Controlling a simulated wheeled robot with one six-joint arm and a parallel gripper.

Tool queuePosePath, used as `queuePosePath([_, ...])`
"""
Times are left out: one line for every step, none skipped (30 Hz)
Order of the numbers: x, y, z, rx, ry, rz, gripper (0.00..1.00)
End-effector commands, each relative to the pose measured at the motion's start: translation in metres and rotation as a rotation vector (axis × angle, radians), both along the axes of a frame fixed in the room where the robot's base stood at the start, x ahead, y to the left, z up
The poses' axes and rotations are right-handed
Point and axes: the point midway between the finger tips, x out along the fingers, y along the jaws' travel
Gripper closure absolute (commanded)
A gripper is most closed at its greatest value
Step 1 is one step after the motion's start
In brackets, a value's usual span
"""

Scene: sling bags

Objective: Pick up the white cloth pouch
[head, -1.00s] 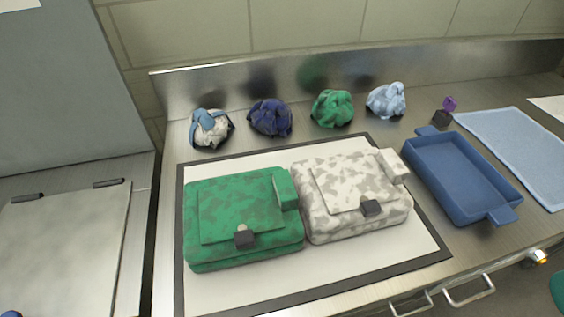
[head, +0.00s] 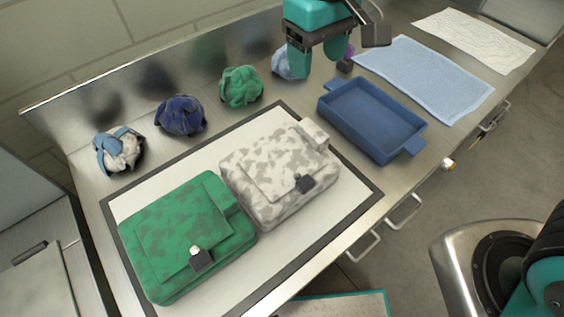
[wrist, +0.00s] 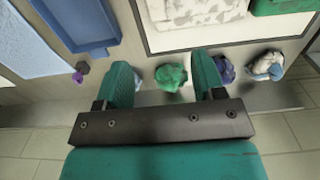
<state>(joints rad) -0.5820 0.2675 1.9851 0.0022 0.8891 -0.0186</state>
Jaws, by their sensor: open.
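The white cloth pouch (head: 118,150) is a crumpled off-white bundle with a blue band, at the far left of a row of pouches along the back of the counter. It also shows at the right in the wrist view (wrist: 266,66). My gripper (head: 315,55) is open and empty, at the far right end of that row near the light-blue pouch (head: 285,64), well apart from the white one. In the wrist view its teal fingers (wrist: 163,75) are spread, with the green pouch (wrist: 171,77) seen between them. One finger partly hides the light-blue pouch.
A navy pouch (head: 181,116) stands right beside the white one. A green camouflage bag (head: 180,235) and a white camouflage bag (head: 275,170) lie on a dark-edged mat (head: 120,202). A blue tray (head: 372,120) and blue towel (head: 425,75) lie right. A metal backsplash runs behind.

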Motion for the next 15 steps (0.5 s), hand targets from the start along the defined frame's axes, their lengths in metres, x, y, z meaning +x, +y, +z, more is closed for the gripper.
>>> queuePosePath([-0.001, -0.001, -0.01, -0.005, 0.006, -0.001, 0.37])
queuePosePath([-0.001, -0.002, -0.017, -0.005, 0.007, -0.001, 0.37])
queuePosePath([-0.001, -0.002, -0.026, -0.005, 0.007, -0.002, 0.37])
queuePosePath([-0.001, -0.003, -0.033, -0.006, 0.008, -0.002, 0.37])
queuePosePath([-0.002, -0.003, -0.04, -0.005, 0.007, -0.002, 0.37])
queuePosePath([-0.001, -0.003, -0.049, -0.005, 0.007, -0.003, 0.37])
queuePosePath([-0.001, -0.003, -0.056, -0.004, 0.007, -0.003, 0.37])
queuePosePath([-0.001, -0.004, -0.063, -0.004, 0.007, -0.003, 0.37])
queuePosePath([-0.001, -0.004, -0.072, -0.004, 0.007, -0.004, 0.37])
queuePosePath([-0.001, -0.004, -0.078, -0.004, 0.007, -0.004, 0.37])
queuePosePath([-0.001, -0.004, -0.084, -0.003, 0.006, -0.004, 0.37])
queuePosePath([-0.001, -0.004, -0.09, -0.003, 0.006, -0.005, 0.37])
queuePosePath([-0.001, -0.004, -0.095, -0.003, 0.006, -0.005, 0.37])
queuePosePath([-0.001, -0.004, -0.099, -0.001, 0.004, -0.005, 0.37])
queuePosePath([-0.001, -0.004, -0.103, -0.001, 0.004, -0.005, 0.37])
